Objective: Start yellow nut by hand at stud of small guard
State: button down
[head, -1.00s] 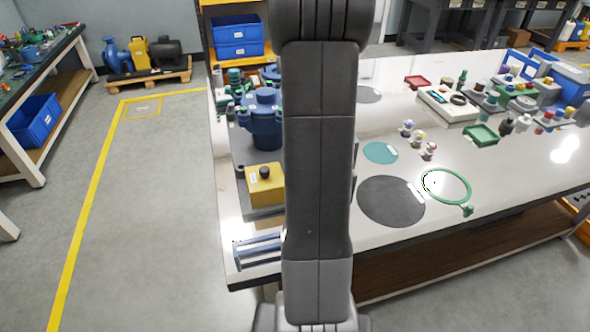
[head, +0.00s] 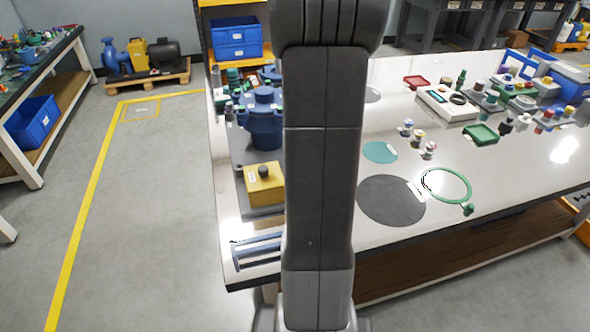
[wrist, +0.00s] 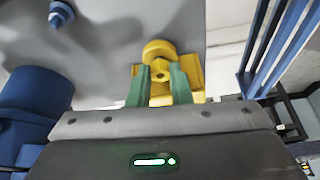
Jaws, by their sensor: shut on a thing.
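Whether the nut touches a stud cannot be told; the stud is hidden. In the head view, a yellow block with a dark knob (head: 264,184) stands at the left end of the bench. My gripper is hidden behind my arm there.
A blue valve-like body (head: 264,120) stands behind the yellow block. Blue rails (head: 258,248) lie at the near bench corner. A dark round mat (head: 391,200) and a green ring (head: 446,185) lie to the right. Blue rails also show in the wrist view (wrist: 278,45).

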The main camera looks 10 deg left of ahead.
jog(key=shift+s+f+m+t+b, duration=0.15)
jog(key=shift+m+t+b, duration=0.15)
jog(key=shift+m, duration=0.5)
jog(key=c, duration=1.2)
grip_release()
jog(key=shift+c, duration=0.2)
jog(key=shift+r, duration=0.2)
notch_tip(320, 180, up, 9)
jog(key=p, duration=0.6)
jog(key=shift+f, duration=0.1)
